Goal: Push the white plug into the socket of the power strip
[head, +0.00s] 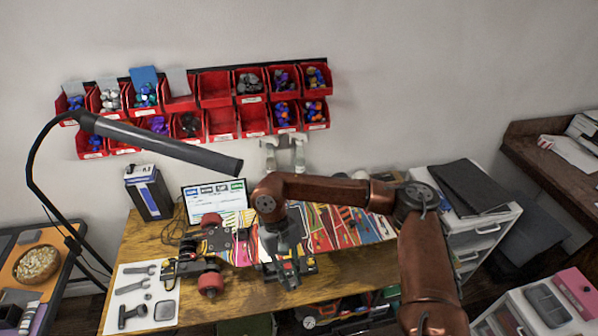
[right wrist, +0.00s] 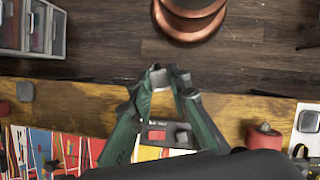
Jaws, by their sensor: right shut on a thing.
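My right gripper (head: 288,278) hangs over the front part of the workbench in the head view. In the right wrist view its green fingers (right wrist: 167,78) are closed around a small whitish thing, which looks like the white plug (right wrist: 158,78); only its end shows. A dark unit with a red switch (right wrist: 157,135) lies behind and between the fingers; it may be the power strip, but I cannot make out sockets. A dark unit also shows beside the gripper in the head view (head: 308,264). Whether the plug touches anything is unclear. My left gripper is not in view.
A colourful skateboard deck (head: 345,228) with red wheels (head: 211,284) covers much of the wooden bench (head: 240,308). A lamp arm (head: 165,143) reaches over from the left. Tools lie on a white mat (head: 150,285). Red bins (head: 215,88) hang on the wall.

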